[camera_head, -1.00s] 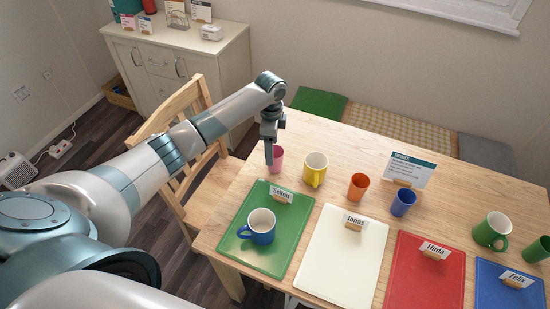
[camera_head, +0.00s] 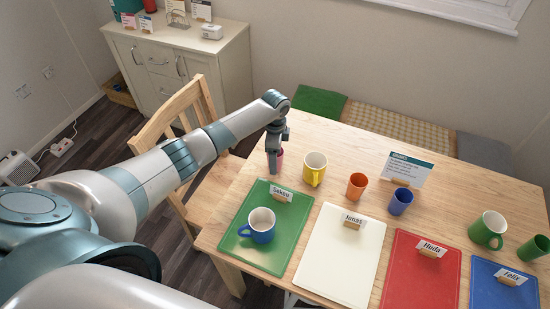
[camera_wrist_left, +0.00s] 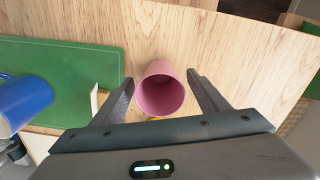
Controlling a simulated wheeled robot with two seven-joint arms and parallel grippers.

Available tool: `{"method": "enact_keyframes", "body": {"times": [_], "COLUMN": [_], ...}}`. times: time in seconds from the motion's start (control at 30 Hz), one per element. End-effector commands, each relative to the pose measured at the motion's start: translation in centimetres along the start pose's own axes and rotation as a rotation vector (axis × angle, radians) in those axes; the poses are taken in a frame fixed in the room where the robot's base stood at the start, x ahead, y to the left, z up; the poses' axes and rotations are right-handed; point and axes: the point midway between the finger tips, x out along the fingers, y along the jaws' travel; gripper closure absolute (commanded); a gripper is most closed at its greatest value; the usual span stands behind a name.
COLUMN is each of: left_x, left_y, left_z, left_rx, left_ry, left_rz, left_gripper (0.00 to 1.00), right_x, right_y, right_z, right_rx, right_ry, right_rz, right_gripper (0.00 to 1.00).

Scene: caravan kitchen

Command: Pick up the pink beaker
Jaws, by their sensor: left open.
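The pink beaker (camera_wrist_left: 160,92) stands on the wooden table between the two fingers of my left gripper (camera_wrist_left: 162,90) in the left wrist view. The fingers are open, one on each side of it, with a gap showing to the right finger. In the head view my left gripper (camera_head: 273,168) points down over the beaker (camera_head: 281,156) and hides most of it. My right gripper is not in view.
A yellow mug (camera_head: 315,166) stands just right of the beaker. The green mat (camera_head: 285,240) with a name card (camera_head: 281,193) and a blue mug (camera_head: 262,233) is in front. Orange (camera_head: 357,186) and blue (camera_head: 400,201) beakers stand further right.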

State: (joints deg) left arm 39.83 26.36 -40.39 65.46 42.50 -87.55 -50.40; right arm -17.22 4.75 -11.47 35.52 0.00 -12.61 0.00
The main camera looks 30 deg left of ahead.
Motion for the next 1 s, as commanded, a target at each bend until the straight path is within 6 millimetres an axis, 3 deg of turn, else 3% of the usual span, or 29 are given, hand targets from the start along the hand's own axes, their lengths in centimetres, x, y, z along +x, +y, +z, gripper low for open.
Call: {"method": "enact_keyframes", "body": {"times": [0.2,0.7,0.9,1.0], "left_x": [1.9,2.0,2.0,2.0], "left_y": [0.1,0.0,0.0,0.0], "left_z": [0.1,0.1,0.1,0.1], "left_rx": [-0.001,0.000,0.000,0.000], "left_ry": [-0.002,-0.001,-0.001,0.000], "left_rz": [0.001,0.000,0.000,0.000], "left_gripper": [0.32,0.32,0.75,0.75], "right_x": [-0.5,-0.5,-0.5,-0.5], "right_y": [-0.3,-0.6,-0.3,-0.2], "right_z": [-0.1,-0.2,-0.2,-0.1], "right_rx": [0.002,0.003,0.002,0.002], "right_ry": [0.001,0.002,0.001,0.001], "right_rz": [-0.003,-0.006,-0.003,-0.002], "right_gripper": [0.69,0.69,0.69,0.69]}}
